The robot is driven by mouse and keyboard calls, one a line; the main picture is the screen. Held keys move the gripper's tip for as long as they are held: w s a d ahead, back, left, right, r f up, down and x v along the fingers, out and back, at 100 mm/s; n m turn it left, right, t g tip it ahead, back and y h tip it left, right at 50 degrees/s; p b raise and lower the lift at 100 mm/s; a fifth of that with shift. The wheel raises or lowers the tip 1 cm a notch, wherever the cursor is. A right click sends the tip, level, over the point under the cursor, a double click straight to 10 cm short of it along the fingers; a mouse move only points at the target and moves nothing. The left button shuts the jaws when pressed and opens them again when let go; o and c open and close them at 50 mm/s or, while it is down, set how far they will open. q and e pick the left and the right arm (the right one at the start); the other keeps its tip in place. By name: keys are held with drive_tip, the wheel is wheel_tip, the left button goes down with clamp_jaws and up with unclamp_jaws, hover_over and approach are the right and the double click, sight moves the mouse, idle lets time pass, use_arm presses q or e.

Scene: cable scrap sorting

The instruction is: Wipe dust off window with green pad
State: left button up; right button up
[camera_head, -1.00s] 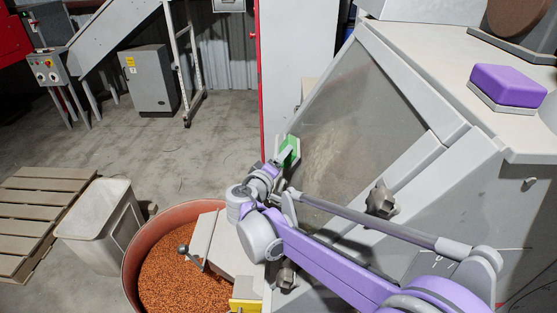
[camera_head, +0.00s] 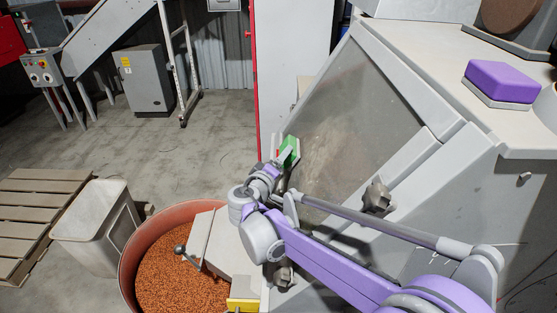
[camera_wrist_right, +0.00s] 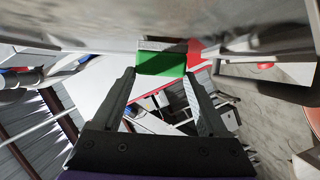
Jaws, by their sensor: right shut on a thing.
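The window (camera_head: 375,105) is a sloping, greyish see-through panel in a pale machine housing. A paler, dusty-looking patch (camera_head: 318,158) shows on its lower left part. The green pad (camera_head: 292,148) is at the window's left edge, halfway down; it also shows in the wrist view (camera_wrist_right: 162,64). My right gripper (camera_head: 283,158) is shut on the pad, with one finger on each side of it in the wrist view (camera_wrist_right: 162,76). The pad's face lies toward the window; I cannot tell whether it touches. My left gripper is out of view.
A purple block (camera_head: 505,80) with a grey base lies on top of the housing. A dark knob (camera_head: 378,195) sticks out from the lower frame. Below left stands a red-rimmed tub (camera_head: 128,262) of orange-brown granules, beside a grey bin (camera_head: 92,235) and a wooden pallet (camera_head: 30,212).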

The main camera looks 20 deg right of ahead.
drive_tip(key=shift+s+d+f, duration=0.15)
drive_tip(key=shift+s+d, duration=0.05)
drive_tip(key=shift+d, duration=0.1)
